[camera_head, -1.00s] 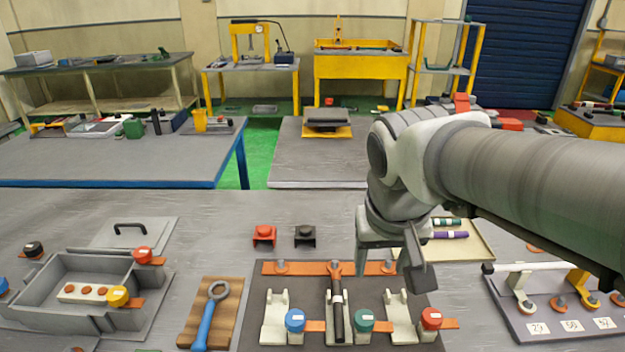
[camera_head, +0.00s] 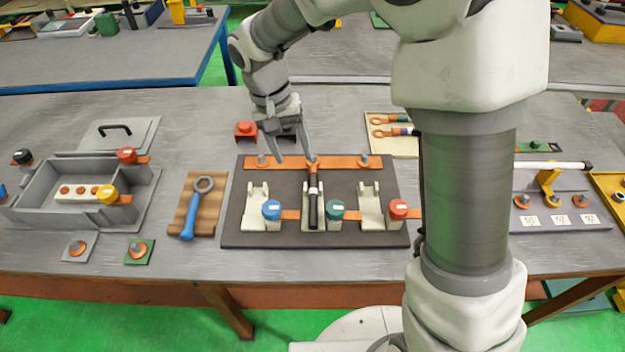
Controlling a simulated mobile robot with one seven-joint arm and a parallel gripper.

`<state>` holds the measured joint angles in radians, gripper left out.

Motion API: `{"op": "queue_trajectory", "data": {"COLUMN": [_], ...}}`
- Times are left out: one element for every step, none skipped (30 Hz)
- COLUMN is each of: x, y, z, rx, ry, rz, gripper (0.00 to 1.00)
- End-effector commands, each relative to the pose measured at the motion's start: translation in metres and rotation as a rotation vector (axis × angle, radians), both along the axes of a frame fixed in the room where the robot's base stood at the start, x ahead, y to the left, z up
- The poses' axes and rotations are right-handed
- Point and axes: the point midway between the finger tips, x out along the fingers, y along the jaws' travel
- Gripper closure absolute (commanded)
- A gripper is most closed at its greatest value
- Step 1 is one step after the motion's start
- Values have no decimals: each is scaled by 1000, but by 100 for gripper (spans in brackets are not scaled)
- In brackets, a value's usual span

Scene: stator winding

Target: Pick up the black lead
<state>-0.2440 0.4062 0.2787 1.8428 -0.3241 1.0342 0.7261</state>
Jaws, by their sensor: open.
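The black lead (camera_head: 313,205) has a black sleeve, a pale band and a copper lug. It lies in the middle cradle of the dark board (camera_head: 235,232), its lug end at the copper bar (camera_head: 338,163). My gripper (camera_head: 293,158) is open and points down, with nothing between its fingers. It appears over the copper bar, just behind and left of the lead's lug end. Its height above the bar is hard to tell. The left and right cradles (camera_head: 370,205) are empty.
Blue (camera_head: 272,210), green (camera_head: 336,210) and red (camera_head: 398,209) capped posts stand along the board's front. A tray (camera_head: 378,149) with two more leads lies behind right. A blue wrench (camera_head: 188,218) lies on wood at left. A red block (camera_head: 245,132) stands behind the board.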

Motion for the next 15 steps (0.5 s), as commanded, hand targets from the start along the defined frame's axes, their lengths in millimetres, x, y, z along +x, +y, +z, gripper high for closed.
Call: {"op": "queue_trajectory", "data": {"x": [-1,-1,-2,-2,-2,-2,-2,-2,-2,-2,-2,-2,-2,-1,-1], "y": [-3,-5,-7,-8,-9,-11,-12,-14,-15,-17,-18,-19,-19,-20,-21], "z": [-12,-19,-28,-34,-41,-50,-56,-62,-70,-75,-80,-86,-89,-92,-95], "rx": [-2,-2,-3,-2,-2,-2,-2,-2,-1,-2,-1,-1,-1,-1,-1], "ry": [6,5,6,6,6,6,6,6,5,5,5,5,4,2,2], "rz": [-1,0,1,1,0,0,1,0,0,0,0,0,0,1,0], "gripper": [39,39,39,39,39,39,39,39,39,39,39,39,39,39,39]}}
